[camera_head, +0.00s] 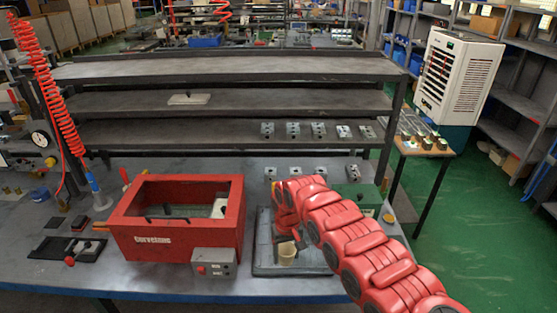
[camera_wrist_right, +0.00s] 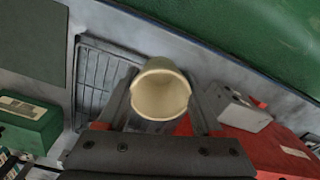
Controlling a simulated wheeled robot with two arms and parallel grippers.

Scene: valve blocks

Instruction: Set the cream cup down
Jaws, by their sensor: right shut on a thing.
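The cream cup (camera_head: 286,252) is at my right gripper (camera_head: 287,240), over the dark grey ribbed tray (camera_head: 310,259) on the workbench. In the right wrist view the cup (camera_wrist_right: 160,92) sits between the two fingers of my right gripper (camera_wrist_right: 163,100), its open mouth facing the camera. The gripper is shut on it. The tray (camera_wrist_right: 93,85) also shows beside the cup there. I cannot tell whether the cup's base touches the tray. My left gripper is not in view.
A red box (camera_head: 175,240) with an open top stands left of the tray, with a grey switch box (camera_head: 214,262) at its front. A green box (camera_head: 362,197) stands behind right. Several metal valve blocks (camera_head: 293,130) sit on the shelf and bench behind.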

